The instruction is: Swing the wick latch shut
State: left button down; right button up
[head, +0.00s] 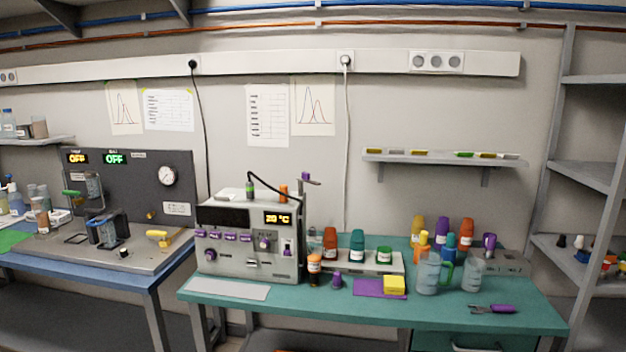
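I cannot tell for certain which part is the wick latch; no label that names it is readable. On the left bench, a yellow handle (158,238) lies at the right of a metal base plate (120,258), and a green handle (71,193) sits on a clear-walled fixture at its left. A dark blue-grey block (107,230) stands between them. On the teal bench, a grey instrument (248,240) shows 20 °C and has purple tabs and a small purple-tipped lever (288,246) at its right front. Neither of my grippers is in view.
A yellow block (394,285), glass jugs (428,272) and a purple-handled tool (493,309) are on the teal bench. Shelves (590,175) stand at right.

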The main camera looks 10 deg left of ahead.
aim_at(305, 176)
jog(key=i, duration=0.85)
jog(key=z, duration=0.05)
